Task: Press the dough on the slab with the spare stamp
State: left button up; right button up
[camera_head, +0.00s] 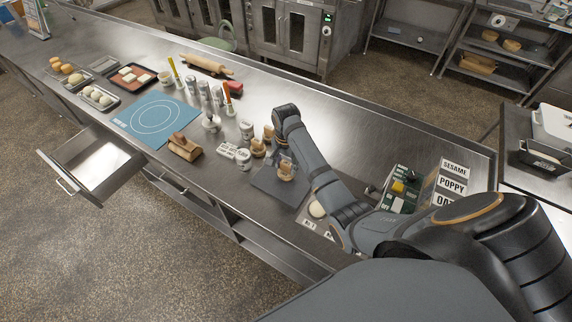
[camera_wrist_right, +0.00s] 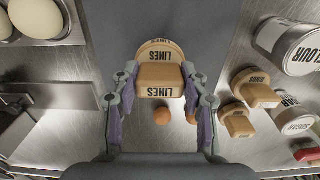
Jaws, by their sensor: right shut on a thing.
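My right gripper (camera_head: 285,162) is over the dark grey slab (camera_head: 266,184) and points down. It is shut on a wooden stamp (camera_head: 286,173), whose block handle reads LINES in the wrist view (camera_wrist_right: 160,80). The stamp's round base sits low at the slab; I cannot tell whether it touches anything. No dough shows clearly on the slab; any under the stamp is hidden. Two other wooden stamps stand beside the slab, one (camera_wrist_right: 255,88) behind the other (camera_wrist_right: 237,121). My left gripper is not in view.
A pale ball (camera_head: 317,209) lies right of the slab near the counter's front edge. Labelled pots (camera_head: 246,129) stand beyond the stamps. A blue mat (camera_head: 157,118) and an open drawer (camera_head: 92,163) are at left. Seed boxes (camera_head: 450,184) stand at right.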

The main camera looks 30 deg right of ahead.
jog(key=shift+s+f, duration=0.15)
jog(key=shift+f, duration=0.55)
dwell(2.5)
jog(key=shift+w+r, duration=0.2)
jog(key=shift+r, duration=0.75)
jog(key=shift+s+r, duration=0.1)
jog(key=shift+r, duration=2.5)
